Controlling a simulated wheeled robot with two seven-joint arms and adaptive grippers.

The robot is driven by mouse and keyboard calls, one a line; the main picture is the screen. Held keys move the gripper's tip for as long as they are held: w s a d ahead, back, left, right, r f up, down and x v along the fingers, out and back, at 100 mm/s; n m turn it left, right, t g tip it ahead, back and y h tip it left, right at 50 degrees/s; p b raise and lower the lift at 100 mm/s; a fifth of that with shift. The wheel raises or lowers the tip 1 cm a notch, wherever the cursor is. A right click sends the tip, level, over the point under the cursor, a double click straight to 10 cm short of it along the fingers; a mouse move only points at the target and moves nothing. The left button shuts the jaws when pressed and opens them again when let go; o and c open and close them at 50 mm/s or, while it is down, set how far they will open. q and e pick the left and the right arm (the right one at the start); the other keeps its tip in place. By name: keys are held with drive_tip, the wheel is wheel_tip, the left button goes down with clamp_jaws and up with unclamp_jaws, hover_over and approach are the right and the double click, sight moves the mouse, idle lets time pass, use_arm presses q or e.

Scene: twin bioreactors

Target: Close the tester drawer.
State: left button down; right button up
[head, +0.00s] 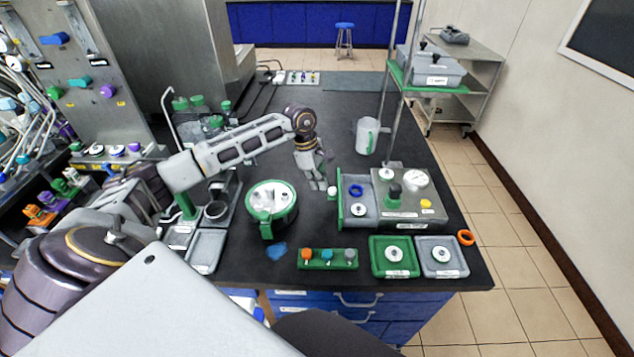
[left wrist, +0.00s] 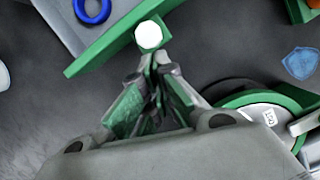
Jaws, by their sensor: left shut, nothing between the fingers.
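The grey tester (head: 410,200) with a round gauge stands at the right of the dark bench. Its drawer (head: 358,216) sticks out to the left, with a green front plate (head: 340,205) and a blue ring (head: 355,190) inside. A small white-ended knob (head: 332,192) projects from the front plate; it also shows in the left wrist view (left wrist: 149,36). My left gripper (head: 320,186) is shut and empty, its tips close to the knob on the drawer's outer side. In the left wrist view the fingertips (left wrist: 155,66) lie just below the knob; contact cannot be told. My right gripper is not in view.
A round green-rimmed vessel (head: 271,203) stands left of the drawer. A green rack (head: 328,259) and a green tray (head: 394,256) lie in front. A jug (head: 367,136) stands behind, near a metal-post stand. Bare bench separates the vessel and drawer.

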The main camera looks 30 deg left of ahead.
sight(339, 187)
use_arm(q)
drive_tip(key=shift+w+d, duration=0.15)
drive_tip(key=shift+d, duration=0.05)
drive_tip(key=shift+w+d+b, duration=0.3)
drive_tip(key=shift+d, duration=0.25)
drive_tip(key=w+d, duration=0.1)
drive_tip(key=d, duration=0.1)
drive_tip(key=w+d+b, duration=0.1)
drive_tip(key=shift+w+d, duration=0.2)
drive_tip(key=shift+d, duration=0.2)
drive_tip(key=w+d, duration=0.1)
drive_tip(key=w+d+b, duration=0.1)
drive_tip(key=d, duration=0.1)
drive_tip(key=shift+w+d, duration=0.2)
drive_tip(key=shift+d, duration=0.3)
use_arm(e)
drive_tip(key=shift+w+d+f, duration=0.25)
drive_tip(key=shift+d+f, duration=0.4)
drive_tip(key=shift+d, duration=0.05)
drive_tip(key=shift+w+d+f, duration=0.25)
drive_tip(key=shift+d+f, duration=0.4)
